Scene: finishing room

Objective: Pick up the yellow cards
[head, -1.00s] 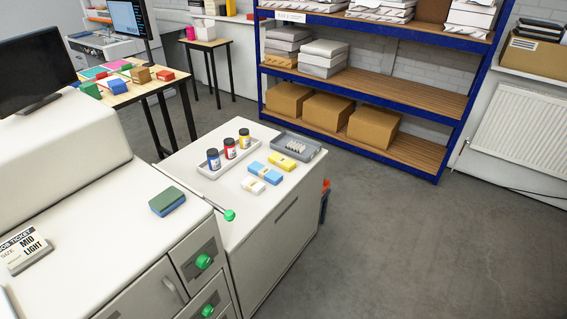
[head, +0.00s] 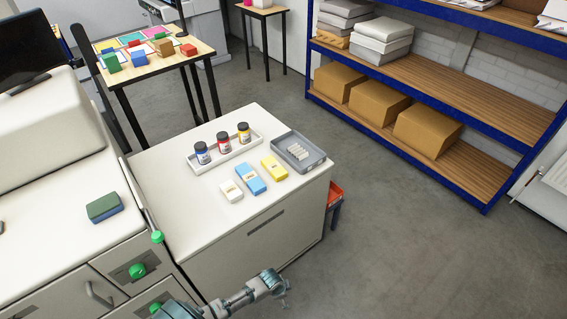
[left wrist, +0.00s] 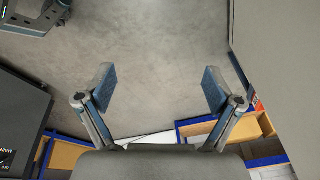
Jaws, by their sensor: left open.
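The yellow cards (head: 273,168) are a small yellow block lying on the white cabinet top (head: 185,225), to the right of a blue block (head: 251,179). My left gripper (head: 279,287) is low at the bottom of the head view, in front of the cabinet and apart from the cards. In the left wrist view the left gripper (left wrist: 159,82) is open and empty, with grey floor between its fingers. The cards do not show in that view.
A white block (head: 231,191) lies left of the blue one. Behind stand a white tray (head: 215,160) with three bottles and a grey tray (head: 309,163) with small pale pieces. Open floor lies right.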

